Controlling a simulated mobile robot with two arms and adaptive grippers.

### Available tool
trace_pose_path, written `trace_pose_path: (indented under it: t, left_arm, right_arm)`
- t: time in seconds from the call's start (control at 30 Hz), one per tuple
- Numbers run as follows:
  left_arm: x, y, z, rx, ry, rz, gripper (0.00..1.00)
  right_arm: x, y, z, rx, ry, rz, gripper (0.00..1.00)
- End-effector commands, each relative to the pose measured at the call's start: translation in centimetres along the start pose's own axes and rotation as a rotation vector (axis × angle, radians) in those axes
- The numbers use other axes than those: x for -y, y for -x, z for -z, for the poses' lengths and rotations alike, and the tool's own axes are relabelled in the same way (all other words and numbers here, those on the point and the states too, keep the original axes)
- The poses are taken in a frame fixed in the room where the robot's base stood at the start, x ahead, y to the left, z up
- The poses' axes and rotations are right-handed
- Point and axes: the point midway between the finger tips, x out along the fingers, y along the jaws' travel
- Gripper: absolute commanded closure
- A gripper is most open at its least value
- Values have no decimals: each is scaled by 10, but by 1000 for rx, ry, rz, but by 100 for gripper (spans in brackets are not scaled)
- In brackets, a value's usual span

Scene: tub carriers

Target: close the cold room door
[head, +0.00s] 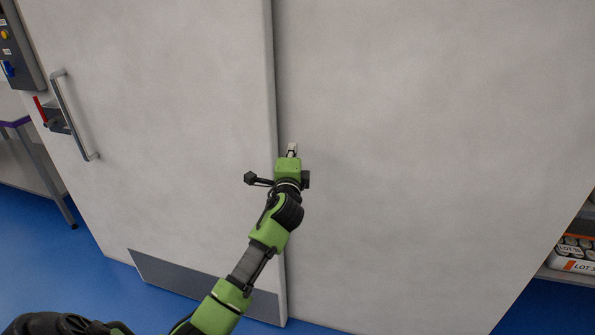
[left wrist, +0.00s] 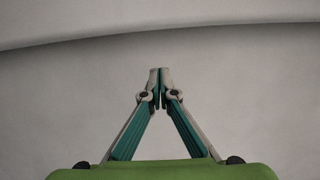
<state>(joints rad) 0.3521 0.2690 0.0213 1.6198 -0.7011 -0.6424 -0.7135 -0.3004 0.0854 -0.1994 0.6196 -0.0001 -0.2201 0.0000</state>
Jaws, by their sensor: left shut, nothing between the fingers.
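The cold room door (head: 170,130) is a large pale grey panel in the left half of the head view. It has a long metal bar handle (head: 72,115) near its left edge and a dark grey kick plate (head: 190,282) at the bottom. Its right edge stands out in front of the pale wall panel (head: 420,150). My left gripper (head: 291,149) is at that right edge, its fingertips over the wall panel; contact cannot be told. The left wrist view shows its fingers together (left wrist: 159,72) and empty, with a pale edge crossing above them. My right gripper is out of view.
A red-handled fitting (head: 53,115) sits by the door's left edge. A control box (head: 14,50) and a metal table (head: 35,160) stand at the far left. A shelf with labelled goods (head: 575,255) is at the right edge. Blue floor (head: 30,240) shows at lower left.

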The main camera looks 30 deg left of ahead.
Motion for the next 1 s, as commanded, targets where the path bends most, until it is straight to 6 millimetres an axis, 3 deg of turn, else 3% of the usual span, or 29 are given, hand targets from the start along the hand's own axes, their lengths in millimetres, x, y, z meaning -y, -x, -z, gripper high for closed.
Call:
trace_pose_path:
  t: [0.17,0.43,0.6,0.9,1.0]
  left_arm:
    - [-2,22,0,-1,-2,-1,100]
    - [-3,65,1,-2,0,-2,100]
    - [-1,84,1,-2,1,-1,100]
    - [-1,91,1,-2,0,-2,100]
    - [-16,89,4,-11,5,-27,100]
  right_arm:
    - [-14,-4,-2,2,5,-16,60]
    - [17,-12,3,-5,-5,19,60]
    - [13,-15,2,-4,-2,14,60]
    - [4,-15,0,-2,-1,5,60]
    - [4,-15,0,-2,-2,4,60]
